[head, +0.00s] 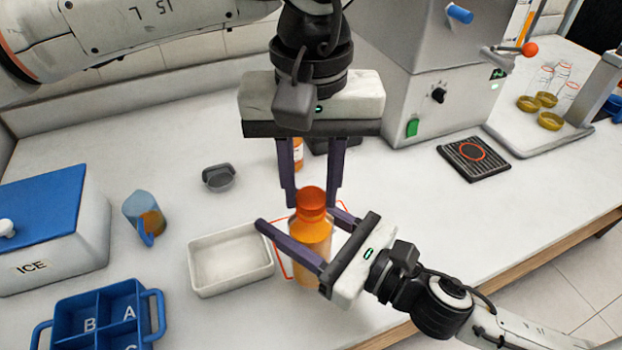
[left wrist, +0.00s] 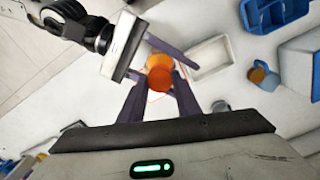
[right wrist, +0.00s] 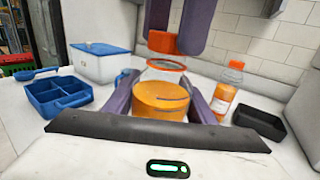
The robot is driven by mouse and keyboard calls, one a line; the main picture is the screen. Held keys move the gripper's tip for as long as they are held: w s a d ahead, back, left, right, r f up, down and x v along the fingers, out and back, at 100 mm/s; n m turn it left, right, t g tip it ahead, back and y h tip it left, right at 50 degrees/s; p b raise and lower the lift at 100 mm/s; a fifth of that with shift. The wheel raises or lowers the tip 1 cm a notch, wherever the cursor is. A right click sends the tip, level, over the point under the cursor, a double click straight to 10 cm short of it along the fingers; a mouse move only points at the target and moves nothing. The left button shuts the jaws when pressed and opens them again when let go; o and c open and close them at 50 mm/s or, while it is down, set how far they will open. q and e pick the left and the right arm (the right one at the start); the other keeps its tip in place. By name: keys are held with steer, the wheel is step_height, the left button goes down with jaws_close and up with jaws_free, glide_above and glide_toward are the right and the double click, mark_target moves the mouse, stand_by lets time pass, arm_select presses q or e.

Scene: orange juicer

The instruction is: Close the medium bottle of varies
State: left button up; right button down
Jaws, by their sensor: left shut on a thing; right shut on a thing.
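The medium bottle (head: 311,240) of orange liquid stands upright on the counter in the head view. It also shows in the right wrist view (right wrist: 160,100), with a red-orange ring at its top. My right gripper (head: 303,226) is shut on the bottle's body, one finger on each side. An orange cap (head: 312,196) is over the bottle's mouth; it shows in the right wrist view (right wrist: 162,43) too. My left gripper (head: 313,203) points down from above and is shut on the cap. The cap looks just above the ring; whether they touch is hard to tell.
A white tray (head: 232,285) lies left of the bottle. A second orange bottle (right wrist: 224,98) and a black box (right wrist: 262,124) stand behind. A blue caddy (head: 103,292), ice box (head: 85,245), jug (head: 150,224) and grey dish (head: 218,178) are left.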

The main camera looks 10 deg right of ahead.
arm_select(q)
steer(key=shift+f, duration=0.3)
steer(key=m, duration=1.3)
steer(key=o, duration=1)
steer(key=shift+r, duration=2.3)
